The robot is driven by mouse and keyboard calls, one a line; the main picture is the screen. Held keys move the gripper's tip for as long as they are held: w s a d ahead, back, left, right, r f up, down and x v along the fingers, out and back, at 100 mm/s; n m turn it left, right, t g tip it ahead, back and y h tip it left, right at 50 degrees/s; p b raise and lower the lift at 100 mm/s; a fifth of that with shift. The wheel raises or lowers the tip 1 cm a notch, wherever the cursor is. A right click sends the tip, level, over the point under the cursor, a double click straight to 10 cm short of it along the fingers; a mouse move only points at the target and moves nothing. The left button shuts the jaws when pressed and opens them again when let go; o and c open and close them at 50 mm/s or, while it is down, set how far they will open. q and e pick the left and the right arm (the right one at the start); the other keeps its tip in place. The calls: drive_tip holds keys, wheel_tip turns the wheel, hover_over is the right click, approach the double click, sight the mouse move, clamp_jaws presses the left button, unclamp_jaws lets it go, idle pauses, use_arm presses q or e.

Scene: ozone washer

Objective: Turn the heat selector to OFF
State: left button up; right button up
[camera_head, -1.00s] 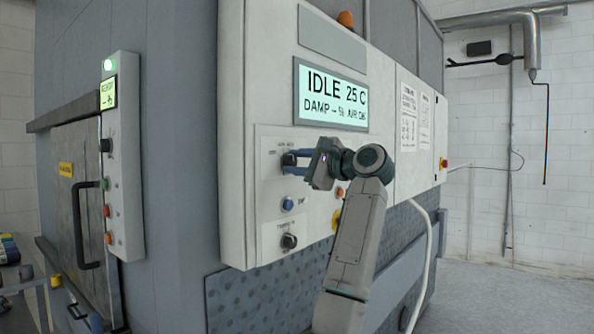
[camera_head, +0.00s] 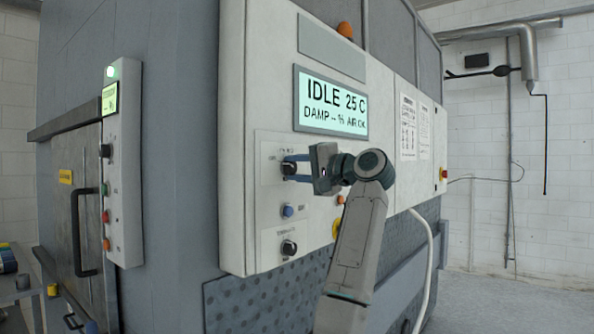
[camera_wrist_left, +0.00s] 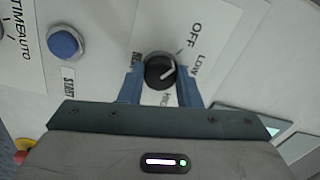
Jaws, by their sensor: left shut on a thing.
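The heat selector (camera_head: 287,168) is a black round knob on the white control panel, below the display. In the left wrist view the selector (camera_wrist_left: 158,71) shows a white pointer line aimed up and right, toward the LOW label (camera_wrist_left: 200,64). The OFF label (camera_wrist_left: 197,33) is farther up. Other labels around the knob are partly hidden by the fingers. My left gripper (camera_head: 298,169) is shut on the knob, with one blue finger on each side; its fingers also show in the left wrist view (camera_wrist_left: 160,88). My right gripper is not in view.
A blue START button (camera_wrist_left: 65,43) sits beside the selector, with a lower black knob (camera_head: 288,248) on the same panel. The display (camera_head: 331,103) reads IDLE 25 C. A door with a black handle (camera_head: 80,230) stands at left.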

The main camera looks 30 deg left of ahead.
use_arm(q)
drive_tip(key=shift+n, duration=0.3)
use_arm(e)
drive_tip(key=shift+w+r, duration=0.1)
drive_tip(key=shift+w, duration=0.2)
use_arm(q)
drive_tip(key=shift+f, duration=0.1)
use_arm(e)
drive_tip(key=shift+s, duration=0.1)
use_arm(q)
drive_tip(key=o, duration=0.9)
drive_tip(key=shift+o, duration=0.3)
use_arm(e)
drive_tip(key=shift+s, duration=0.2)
use_arm(q)
drive_tip(key=shift+d, duration=0.1)
drive_tip(key=shift+d, duration=0.25)
drive_tip(key=d+b, duration=0.2)
drive_tip(key=d, duration=0.8)
drive_tip(key=shift+s, duration=0.4)
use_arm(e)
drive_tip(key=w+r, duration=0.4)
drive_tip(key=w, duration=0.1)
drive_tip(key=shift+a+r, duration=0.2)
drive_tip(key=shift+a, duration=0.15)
